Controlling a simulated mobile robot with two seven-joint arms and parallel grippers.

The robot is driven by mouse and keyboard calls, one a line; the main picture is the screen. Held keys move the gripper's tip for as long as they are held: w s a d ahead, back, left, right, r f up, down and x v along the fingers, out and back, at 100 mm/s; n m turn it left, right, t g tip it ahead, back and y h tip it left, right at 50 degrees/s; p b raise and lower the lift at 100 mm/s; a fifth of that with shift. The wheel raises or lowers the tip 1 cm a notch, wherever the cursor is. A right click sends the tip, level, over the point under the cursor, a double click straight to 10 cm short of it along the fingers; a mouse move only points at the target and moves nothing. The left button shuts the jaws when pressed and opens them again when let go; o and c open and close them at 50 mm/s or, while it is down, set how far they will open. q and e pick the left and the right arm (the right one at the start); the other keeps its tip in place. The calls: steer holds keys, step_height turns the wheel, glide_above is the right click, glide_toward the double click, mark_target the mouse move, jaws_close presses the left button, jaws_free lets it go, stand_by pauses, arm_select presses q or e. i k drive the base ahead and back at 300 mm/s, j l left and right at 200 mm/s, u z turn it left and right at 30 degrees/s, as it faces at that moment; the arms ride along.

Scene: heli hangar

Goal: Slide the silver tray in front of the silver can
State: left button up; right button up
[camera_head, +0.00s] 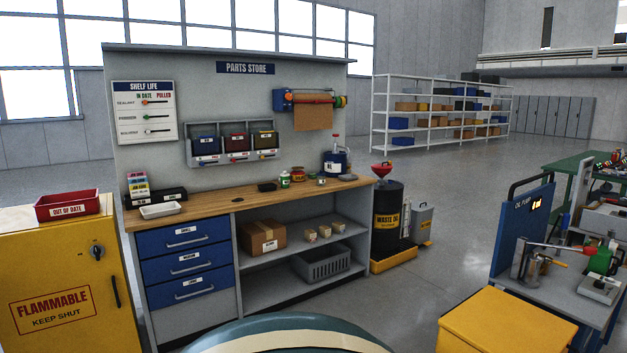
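A small, shallow pale tray (160,210), whitish-silver, lies flat near the left end of the wooden counter (225,204). A small silver-grey can (321,182) stands toward the right part of the same counter, among other small containers. It is too small to make out in detail. The tray and the can are well apart, with much of the counter's length between them. Neither of my grippers is in view, and nothing touches the tray.
Between them on the counter are a dark flat object (267,187), a green can (285,180) and a red-lidded jar (298,175). Black boxes (155,196) sit behind the tray. The counter's front strip is largely clear.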

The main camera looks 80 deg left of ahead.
mark_target(349, 176)
steer(key=u, duration=2.45)
steer(key=i+j+u, duration=0.5)
steer(key=i+u, duration=0.65)
steer(key=i, duration=0.25)
steer(key=i+z, duration=0.25)
steer(key=i, duration=0.2)
steer(key=i+j+z, duration=0.1)
steer(key=i+z, duration=0.15)
steer(key=i, duration=0.25)
steer(key=i+j+z, duration=0.25)
steer(key=i, duration=0.2)
steer(key=i+l+z, duration=0.15)
steer(key=i+z, duration=1)
steer(key=z, duration=0.15)
steer(key=i+l, duration=0.15)
steer(key=i, duration=0.3)
steer(key=i+l+z, duration=0.1)
steer(key=i, duration=0.35)
steer(key=i+l, duration=0.2)
steer(key=i, duration=0.3)
steer(key=i+l+u, duration=0.15)
steer(key=u, duration=0.2)
steer(key=i+l+u, duration=0.7)
steer(key=k+j, duration=0.1)
steer(key=j, duration=0.05)
